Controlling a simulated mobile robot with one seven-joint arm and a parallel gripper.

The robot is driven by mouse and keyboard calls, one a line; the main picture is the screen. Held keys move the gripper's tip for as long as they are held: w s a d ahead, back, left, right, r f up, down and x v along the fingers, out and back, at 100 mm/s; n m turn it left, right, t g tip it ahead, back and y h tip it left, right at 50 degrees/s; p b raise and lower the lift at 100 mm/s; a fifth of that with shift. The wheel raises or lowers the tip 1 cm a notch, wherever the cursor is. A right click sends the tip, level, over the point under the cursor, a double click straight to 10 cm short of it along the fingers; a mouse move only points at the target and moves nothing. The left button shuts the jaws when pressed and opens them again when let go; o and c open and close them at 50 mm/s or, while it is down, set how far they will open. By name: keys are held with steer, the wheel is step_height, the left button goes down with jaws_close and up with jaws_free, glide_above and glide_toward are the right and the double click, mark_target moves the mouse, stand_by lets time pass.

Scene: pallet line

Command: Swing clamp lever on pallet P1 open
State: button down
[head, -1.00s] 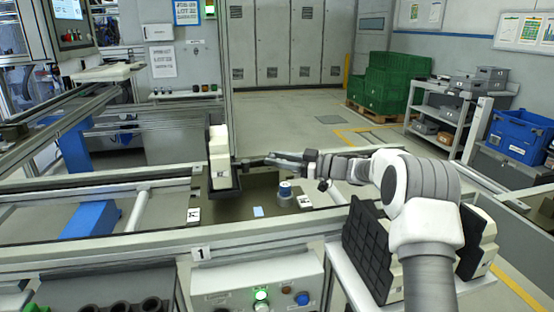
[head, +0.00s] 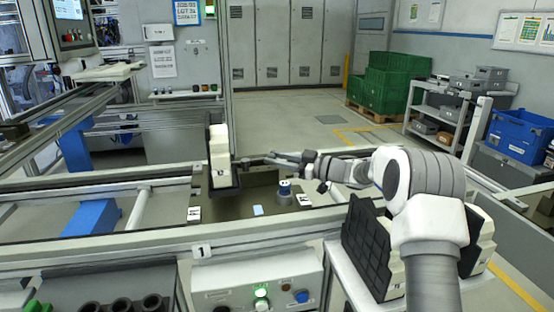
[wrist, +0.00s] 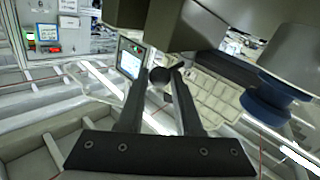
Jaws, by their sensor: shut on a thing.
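Pallet P1 (head: 262,201) is the dark olive plate on the conveyor behind the front rail. A white part in a black holder (head: 219,163) stands upright at its left. The thin dark clamp lever (head: 251,160) runs right from that holder to my gripper (head: 272,157). In the wrist view, the lever's round black knob (wrist: 159,77) sits between the two fingertips of my gripper (wrist: 160,73), which is shut on it. The rest of the lever is hard to make out there. A blue-capped grey post (head: 285,192) stands on the pallet below the gripper; its blue flange shows in the wrist view (wrist: 268,108).
A control box (head: 258,285) with a lit green button is at the front, below a plate marked 1 (head: 202,251). White parts in black holders (head: 372,245) stand on a side table at right, close to my arm. Conveyor rails surround the pallet.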

steer(key=shift+s+r+m+t, duration=0.1)
steer(key=shift+s+m+t, duration=0.2)
steer(key=shift+t, duration=0.1)
steer(key=c, duration=0.6)
jaws_free()
steer(key=s+d+r+p, duration=0.4)
steer(key=d+r, duration=0.6)
steer(key=r, duration=0.1)
steer(key=shift+d, duration=0.4)
